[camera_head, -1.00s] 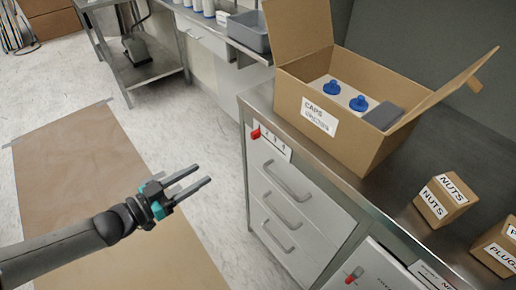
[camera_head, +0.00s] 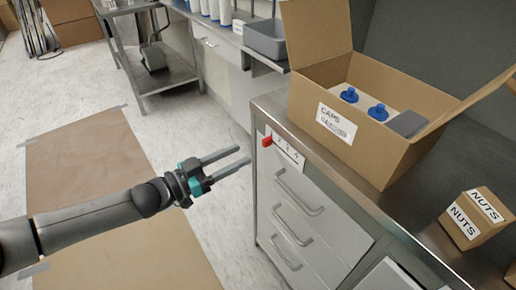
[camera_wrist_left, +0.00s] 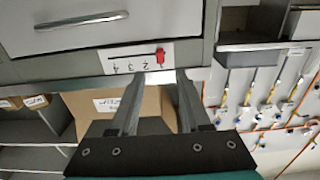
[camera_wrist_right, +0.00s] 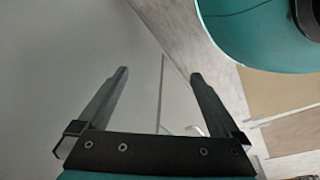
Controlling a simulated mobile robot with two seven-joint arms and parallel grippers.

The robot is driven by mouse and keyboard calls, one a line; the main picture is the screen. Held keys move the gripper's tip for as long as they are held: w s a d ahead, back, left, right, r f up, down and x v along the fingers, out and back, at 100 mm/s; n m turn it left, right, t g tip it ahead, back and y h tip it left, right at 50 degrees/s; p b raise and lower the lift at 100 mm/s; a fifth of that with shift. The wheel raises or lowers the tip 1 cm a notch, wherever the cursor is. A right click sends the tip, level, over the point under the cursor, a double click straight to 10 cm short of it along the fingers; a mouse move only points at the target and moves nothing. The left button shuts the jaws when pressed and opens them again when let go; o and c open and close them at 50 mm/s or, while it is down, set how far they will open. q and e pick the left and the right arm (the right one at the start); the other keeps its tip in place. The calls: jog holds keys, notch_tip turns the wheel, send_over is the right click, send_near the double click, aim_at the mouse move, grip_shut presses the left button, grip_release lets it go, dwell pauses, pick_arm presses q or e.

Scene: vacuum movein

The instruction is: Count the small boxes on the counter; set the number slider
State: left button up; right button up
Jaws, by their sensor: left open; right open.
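The number slider has a red knob (camera_head: 267,141) at the left end of a white numbered plate (camera_head: 286,150) on the counter's front edge. In the left wrist view the knob (camera_wrist_left: 160,57) sits beside the mark 1, on the plate (camera_wrist_left: 135,57). My left gripper (camera_head: 245,156) is open and empty, a little short of the knob, in front of the cabinet. A small box labelled NUTS (camera_head: 474,220) stands on the counter (camera_head: 400,205). Part of another box (camera_head: 511,275) shows at the right edge. My right gripper (camera_wrist_right: 158,75) is open and empty; the head view does not show it.
A large open carton labelled CAPS (camera_head: 350,135) holds blue-capped bottles and a grey item on the counter. Drawers with bar handles (camera_head: 298,194) are below the plate. A grey bin (camera_head: 265,40) stands on a bench behind.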

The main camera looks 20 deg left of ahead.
aim_at(263, 144)
pick_arm(q)
jog(key=b+x, duration=0.1)
jog(key=x, duration=0.4)
jog(key=shift+w+b, duration=0.1)
jog(key=shift+b, duration=0.2)
jog(key=shift+x, duration=0.9)
pick_arm(e)
jog(key=shift+w+a+r, duration=0.2)
jog(key=shift+w+r, duration=0.15)
jog(key=shift+r, duration=0.35)
jog(key=shift+w+a+r, duration=0.2)
jog(key=shift+w+r, duration=0.2)
jog(key=shift+r, duration=0.35)
jog(key=shift+w+a+r, duration=0.2)
jog(key=shift+w+r, duration=0.15)
jog(key=shift+r, duration=0.35)
pick_arm(q)
grip_shut()
